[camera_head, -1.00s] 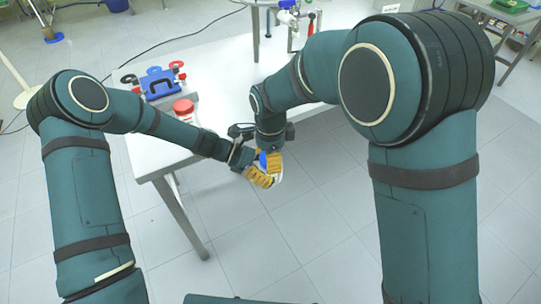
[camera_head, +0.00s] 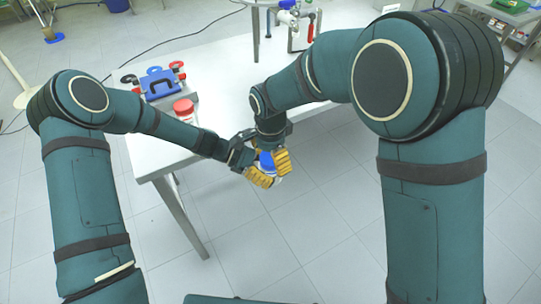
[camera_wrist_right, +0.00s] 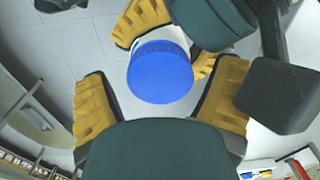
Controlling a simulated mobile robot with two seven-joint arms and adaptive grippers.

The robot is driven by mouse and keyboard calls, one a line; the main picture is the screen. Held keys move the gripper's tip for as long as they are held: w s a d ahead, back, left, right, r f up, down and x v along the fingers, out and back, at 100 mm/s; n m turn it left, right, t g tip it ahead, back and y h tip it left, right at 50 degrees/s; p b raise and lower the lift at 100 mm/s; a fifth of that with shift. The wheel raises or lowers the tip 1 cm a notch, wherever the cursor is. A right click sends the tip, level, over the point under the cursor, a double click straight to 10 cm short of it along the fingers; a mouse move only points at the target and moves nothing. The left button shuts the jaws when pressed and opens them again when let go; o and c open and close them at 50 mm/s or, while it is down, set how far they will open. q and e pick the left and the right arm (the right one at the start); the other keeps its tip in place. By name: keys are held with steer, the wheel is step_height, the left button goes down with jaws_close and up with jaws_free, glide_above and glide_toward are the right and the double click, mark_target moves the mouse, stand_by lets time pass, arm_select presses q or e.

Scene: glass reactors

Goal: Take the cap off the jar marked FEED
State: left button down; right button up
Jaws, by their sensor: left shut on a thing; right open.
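A white jar (camera_wrist_right: 168,35) with a round blue cap (camera_wrist_right: 160,76) is held in the air just off the table's front edge. In the head view the cap (camera_head: 267,160) shows between my two grippers; no FEED marking can be read. My left gripper (camera_head: 264,174) is shut on the jar's body, and its yellow fingers show behind the cap in the right wrist view. My right gripper (camera_wrist_right: 160,103) is open, with one yellow finger on each side of the cap and a gap to both. The cap sits on the jar; whether it is loosened cannot be told.
A red-lidded jar (camera_head: 184,108) stands on the white table (camera_head: 215,85) behind my left forearm. A blue carrier (camera_head: 160,83) with red and black parts is further back. A metal stand with glassware (camera_head: 290,15) stands at the table's far side. Open floor lies in front.

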step_height(320, 180, up, 5)
steer(key=shift+a+f, duration=0.1)
steer(key=shift+a, duration=0.05)
step_height(320, 180, up, 2)
steer(key=m, duration=0.5)
steer(key=shift+m, duration=0.3)
steer(key=shift+f, duration=3.75)
steer(key=c, duration=1.2)
steer(key=shift+c, duration=0.2)
steer(key=n, duration=0.3)
steer(key=shift+r, duration=0.1)
